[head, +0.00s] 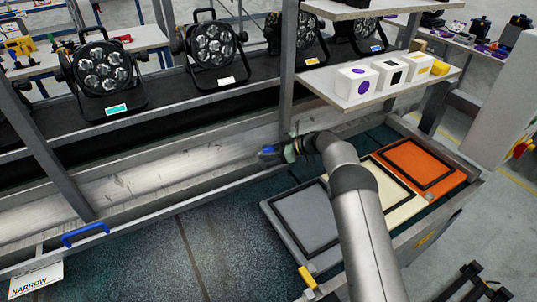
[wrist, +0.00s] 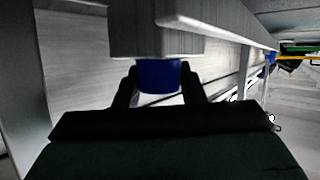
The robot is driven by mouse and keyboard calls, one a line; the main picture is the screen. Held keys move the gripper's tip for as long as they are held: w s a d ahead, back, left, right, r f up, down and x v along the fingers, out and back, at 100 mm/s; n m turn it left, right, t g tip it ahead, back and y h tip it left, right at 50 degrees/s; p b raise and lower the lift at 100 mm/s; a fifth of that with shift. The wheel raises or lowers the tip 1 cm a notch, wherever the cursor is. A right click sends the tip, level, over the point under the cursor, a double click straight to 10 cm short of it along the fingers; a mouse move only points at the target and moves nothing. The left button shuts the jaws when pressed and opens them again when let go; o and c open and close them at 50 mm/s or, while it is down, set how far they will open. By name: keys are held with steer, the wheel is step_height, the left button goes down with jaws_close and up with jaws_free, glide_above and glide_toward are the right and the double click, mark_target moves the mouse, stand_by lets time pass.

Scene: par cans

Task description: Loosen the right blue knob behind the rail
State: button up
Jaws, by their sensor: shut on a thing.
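The blue knob (wrist: 158,76) hangs just below the pale metal rail (wrist: 160,28) in the wrist view. My gripper (wrist: 159,82) has one dark finger on each side of the knob and is shut on it. In the head view my gripper (head: 279,151) is at the rail (head: 150,185), near the grey post, and a bit of the blue knob (head: 267,150) shows at its left. The knob's upper end is hidden by the rail.
A blue handle (head: 85,235) is on the frame at the left. Par cans (head: 213,50) stand on the black shelf behind. A shelf with white boxes (head: 357,80) overhangs at the right. Grey, cream and orange trays (head: 418,165) lie beside my arm.

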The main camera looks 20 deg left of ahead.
stand_by(0.4)
steer(key=o, duration=1)
steer(key=b+v, duration=0.2)
steer(key=v, duration=1.5)
steer(key=shift+w+d+r, duration=0.15)
steer(key=shift+d, duration=0.05)
